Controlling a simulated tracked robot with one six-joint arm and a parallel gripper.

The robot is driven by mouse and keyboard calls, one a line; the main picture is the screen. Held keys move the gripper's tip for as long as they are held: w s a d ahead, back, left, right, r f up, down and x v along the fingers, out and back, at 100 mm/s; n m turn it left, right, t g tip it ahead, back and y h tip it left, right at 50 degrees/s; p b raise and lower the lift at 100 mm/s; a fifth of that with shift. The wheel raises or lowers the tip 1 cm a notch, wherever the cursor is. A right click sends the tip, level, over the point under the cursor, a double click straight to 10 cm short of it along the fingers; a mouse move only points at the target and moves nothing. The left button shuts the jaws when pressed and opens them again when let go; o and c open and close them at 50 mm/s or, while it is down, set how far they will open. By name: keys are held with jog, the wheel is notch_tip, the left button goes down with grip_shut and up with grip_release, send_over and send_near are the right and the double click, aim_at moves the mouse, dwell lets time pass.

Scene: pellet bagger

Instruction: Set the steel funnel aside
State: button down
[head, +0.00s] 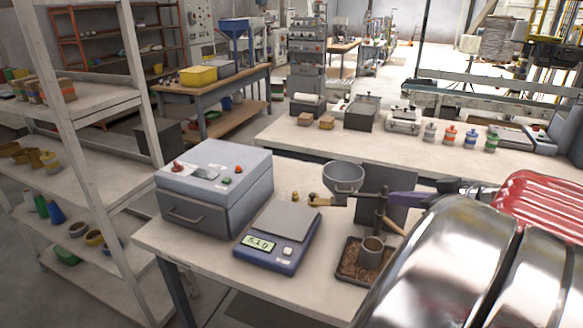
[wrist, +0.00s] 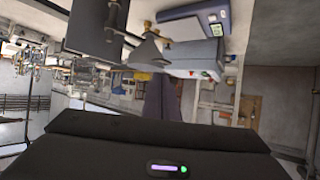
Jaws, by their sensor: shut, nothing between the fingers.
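The steel funnel (head: 343,180) is a grey cone with its wide mouth up, near the back of the bench beside a dark upright stand (head: 380,208). Whether a ring or arm of the stand bears it is unclear. In the wrist view, which is upside down, the funnel (wrist: 149,53) shows beyond my fingertips. My gripper (head: 395,198) reaches in from the right at the stand, shut and empty, apart from the funnel. Its purplish fingers also show in the wrist view (wrist: 164,88). The stand partly hides the fingertips in the head view.
A blue scale (head: 275,262) and a grey box machine (head: 215,215) stand left of the funnel. A dark panel (head: 400,180) stands behind. Bare bench (head: 190,248) shows at the front left.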

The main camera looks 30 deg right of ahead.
jog(key=x, duration=1.3)
